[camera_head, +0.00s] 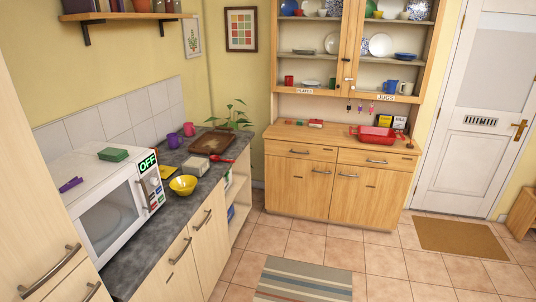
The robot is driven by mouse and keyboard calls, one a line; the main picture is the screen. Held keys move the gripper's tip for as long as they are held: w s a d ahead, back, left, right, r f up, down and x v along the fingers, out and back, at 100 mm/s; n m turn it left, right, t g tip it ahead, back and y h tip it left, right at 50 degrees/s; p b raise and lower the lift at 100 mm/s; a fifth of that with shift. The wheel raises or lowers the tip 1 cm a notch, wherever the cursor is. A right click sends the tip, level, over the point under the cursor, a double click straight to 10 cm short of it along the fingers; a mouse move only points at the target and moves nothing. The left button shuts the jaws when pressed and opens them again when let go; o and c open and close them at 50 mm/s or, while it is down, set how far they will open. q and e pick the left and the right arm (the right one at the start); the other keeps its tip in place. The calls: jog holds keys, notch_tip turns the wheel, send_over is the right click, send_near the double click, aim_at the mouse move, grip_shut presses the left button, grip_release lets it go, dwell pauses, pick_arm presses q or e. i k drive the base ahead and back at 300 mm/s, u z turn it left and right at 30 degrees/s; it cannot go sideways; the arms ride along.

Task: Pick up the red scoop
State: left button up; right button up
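A small red scoop-like utensil (219,159) lies on the dark counter (150,230), close to its right edge. It sits just in front of a brown tray (212,143) and behind a yellow bowl (184,185). It looks like the red scoop, but it is too small to make out its exact shape. Neither of my grippers shows in the head view.
A white microwave (108,200) fills the counter's near part. A wooden dresser (340,170) against the far wall bears a red basin (377,134). The tiled floor has a striped rug (305,280) and open room.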

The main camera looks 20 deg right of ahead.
aim_at(213, 157)
jog(key=z, duration=0.8)
jog(key=i, duration=1.1)
jog(key=z, duration=0.5)
